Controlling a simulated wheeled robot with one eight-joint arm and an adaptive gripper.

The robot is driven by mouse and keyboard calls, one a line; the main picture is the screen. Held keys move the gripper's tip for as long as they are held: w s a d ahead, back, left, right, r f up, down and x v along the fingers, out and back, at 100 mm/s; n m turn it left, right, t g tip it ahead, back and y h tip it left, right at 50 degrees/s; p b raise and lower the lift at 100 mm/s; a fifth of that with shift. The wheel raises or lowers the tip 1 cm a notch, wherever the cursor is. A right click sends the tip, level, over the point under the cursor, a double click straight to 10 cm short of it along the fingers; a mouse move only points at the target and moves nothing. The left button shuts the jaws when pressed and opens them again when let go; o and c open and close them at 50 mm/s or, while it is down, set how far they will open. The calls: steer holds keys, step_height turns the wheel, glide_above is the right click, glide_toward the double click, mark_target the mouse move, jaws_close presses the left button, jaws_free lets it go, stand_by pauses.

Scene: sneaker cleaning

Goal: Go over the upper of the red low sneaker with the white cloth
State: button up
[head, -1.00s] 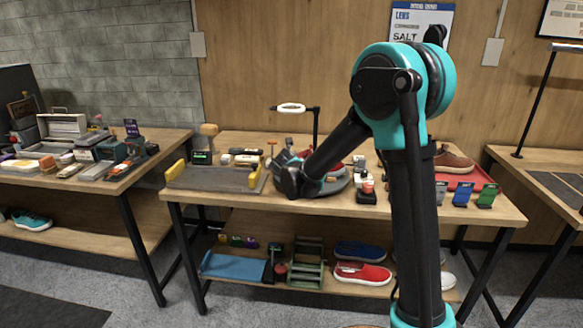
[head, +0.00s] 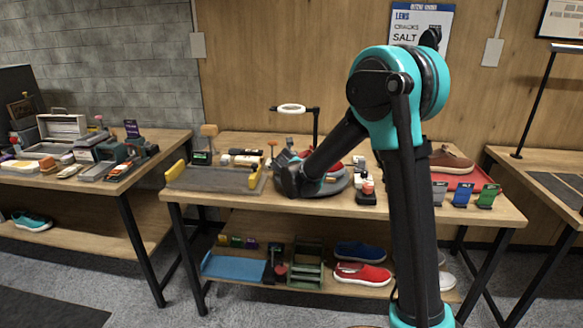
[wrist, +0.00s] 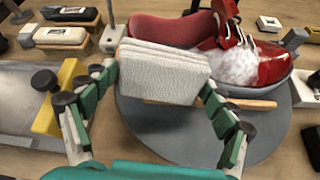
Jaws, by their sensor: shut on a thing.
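The white cloth (wrist: 162,70) is a folded pad held between the green-linked fingers of my gripper (wrist: 160,82). The red low sneaker (wrist: 278,66) sits on a grey round stand (wrist: 165,135), with white foam over part of its glossy upper. In the wrist view the cloth is in front of the sneaker, left of the foam, and I cannot tell whether it touches. In the head view my gripper (head: 289,178) is at the left side of the round stand (head: 338,184). My arm hides most of the sneaker there.
A grey tray (head: 212,179) with yellow end blocks lies left of the stand. Brushes (wrist: 60,36) lie behind it in the wrist view. Another red shoe (head: 362,274) is on the lower shelf.

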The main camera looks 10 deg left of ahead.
steer(key=shift+d, duration=0.15)
steer(key=shift+s+d, duration=0.1)
steer(key=shift+d, duration=5.65)
steer(key=shift+a, duration=2)
steer(key=shift+w+a+f, duration=0.1)
steer(key=shift+w+a, duration=0.05)
steer(key=shift+a, duration=1.15)
steer(key=shift+w+a+r, duration=0.1)
steer(key=shift+w+a, duration=0.05)
steer(key=shift+a, duration=1.15)
steer(key=shift+w+a+f, duration=0.1)
steer(key=shift+w+a, duration=0.05)
steer(key=shift+a, duration=1.15)
steer(key=shift+w, duration=0.15)
steer(key=shift+d+f, duration=0.1)
steer(key=shift+d, duration=5.85)
